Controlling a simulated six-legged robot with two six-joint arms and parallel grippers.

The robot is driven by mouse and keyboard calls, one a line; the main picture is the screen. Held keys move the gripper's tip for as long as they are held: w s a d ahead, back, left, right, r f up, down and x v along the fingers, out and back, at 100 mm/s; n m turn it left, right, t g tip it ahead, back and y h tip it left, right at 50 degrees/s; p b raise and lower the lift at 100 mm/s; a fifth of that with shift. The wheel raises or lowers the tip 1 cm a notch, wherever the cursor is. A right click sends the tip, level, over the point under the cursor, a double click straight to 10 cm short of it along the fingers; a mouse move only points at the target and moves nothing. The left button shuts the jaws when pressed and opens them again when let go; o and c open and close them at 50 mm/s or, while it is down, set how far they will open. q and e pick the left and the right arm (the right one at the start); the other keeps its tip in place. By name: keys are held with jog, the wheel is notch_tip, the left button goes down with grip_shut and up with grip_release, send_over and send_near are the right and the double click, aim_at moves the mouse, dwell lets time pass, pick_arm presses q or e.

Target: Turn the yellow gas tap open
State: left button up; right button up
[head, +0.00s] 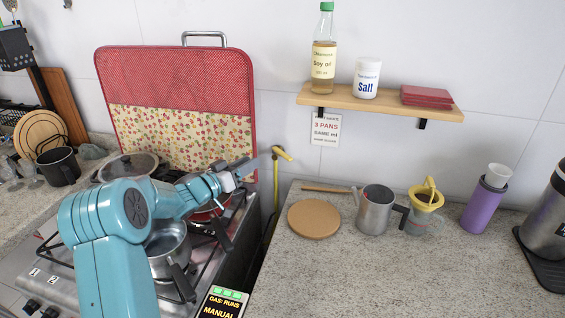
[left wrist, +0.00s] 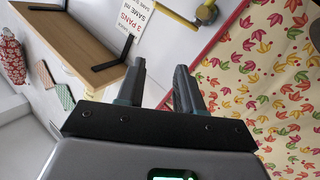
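The yellow gas tap (head: 283,154) is on the wall at the top of a yellow pipe (head: 275,185), just right of the red-bordered splash cover. Its yellow handle slants down to the right in the head view. In the left wrist view the yellow tap (left wrist: 181,20) and a brass-coloured fitting (left wrist: 208,13) show at the top, beyond the fingers. My left gripper (head: 248,167) is left of the tap and a little lower, apart from it. In the left wrist view its two fingers (left wrist: 160,72) stand apart with nothing between them. My right gripper is out of view.
The splash cover (head: 180,85) stands behind the stove (head: 60,262), which bears several pans. A wooden shelf (head: 385,104) with a hanging sign (head: 325,130) is right of the tap. A sign at the stove's front reads "GAS: RUNS MANUAL" (head: 220,303). The right counter's front is clear.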

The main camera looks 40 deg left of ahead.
pick_arm(q)
jog(key=s+d+r+m+y+b, duration=0.1)
jog(key=m, duration=0.5)
jog(key=m+y+b, duration=0.3)
jog(key=m+b, duration=0.6)
jog(key=m, duration=0.4)
send_near(284, 157)
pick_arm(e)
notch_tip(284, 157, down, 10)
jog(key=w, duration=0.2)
pick_arm(q)
jog(key=shift+g, duration=0.3)
jog(key=w+p, duration=0.1)
jog(key=w, duration=0.2)
jog(key=w+a+p, duration=0.1)
jog(key=w+p, duration=0.1)
jog(key=w, duration=0.2)
jog(key=w+p, duration=0.1)
jog(key=w, duration=0.3)
jog(key=shift+a+r, duration=0.15)
jog(key=shift+a, duration=0.2)
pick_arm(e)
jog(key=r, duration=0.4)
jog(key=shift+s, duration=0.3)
pick_arm(q)
grip_shut()
